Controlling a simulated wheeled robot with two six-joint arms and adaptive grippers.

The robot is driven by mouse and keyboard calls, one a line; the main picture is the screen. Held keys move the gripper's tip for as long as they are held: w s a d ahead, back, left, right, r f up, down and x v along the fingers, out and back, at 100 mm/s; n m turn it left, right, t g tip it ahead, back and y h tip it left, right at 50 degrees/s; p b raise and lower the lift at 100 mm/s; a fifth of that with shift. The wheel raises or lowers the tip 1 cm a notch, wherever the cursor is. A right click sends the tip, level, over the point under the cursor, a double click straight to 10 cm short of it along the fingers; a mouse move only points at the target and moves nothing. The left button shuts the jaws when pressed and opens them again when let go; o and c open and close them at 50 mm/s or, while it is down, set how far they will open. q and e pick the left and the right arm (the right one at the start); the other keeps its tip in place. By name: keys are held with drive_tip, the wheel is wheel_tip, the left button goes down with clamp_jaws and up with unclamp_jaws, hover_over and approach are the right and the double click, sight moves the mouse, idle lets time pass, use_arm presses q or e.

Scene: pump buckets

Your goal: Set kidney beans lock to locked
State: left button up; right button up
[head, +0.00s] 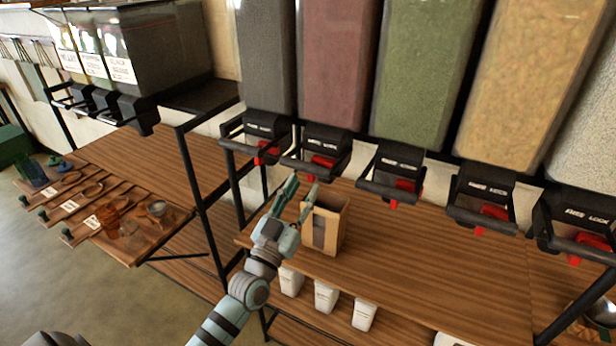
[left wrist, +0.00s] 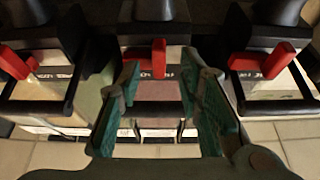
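The dark red bin (head: 338,60), which looks like the kidney beans, is second from the left in the near row. A black dispenser with a red lock lever (head: 325,160) sits under it. My left gripper (head: 302,190) is open and empty, fingers pointing up, below this dispenser. In the left wrist view the gripper (left wrist: 160,85) spans a middle red lever (left wrist: 158,58), seemingly the same one, with no clear contact on either side. My right gripper is out of view.
Neighbouring dispensers carry red levers (head: 267,153) (head: 404,190) close on both sides. An open cardboard box (head: 325,224) stands on the wooden shelf (head: 440,270) below, near my gripper. White containers (head: 327,297) stand lower down. The shelf right of the box is clear.

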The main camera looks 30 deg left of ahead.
sight(310, 177)
use_arm(q)
drive_tip(key=x, duration=0.3)
drive_tip(key=shift+f, duration=0.1)
drive_tip(key=shift+w+r, duration=0.2)
drive_tip(key=shift+w, duration=0.05)
clamp_jaws()
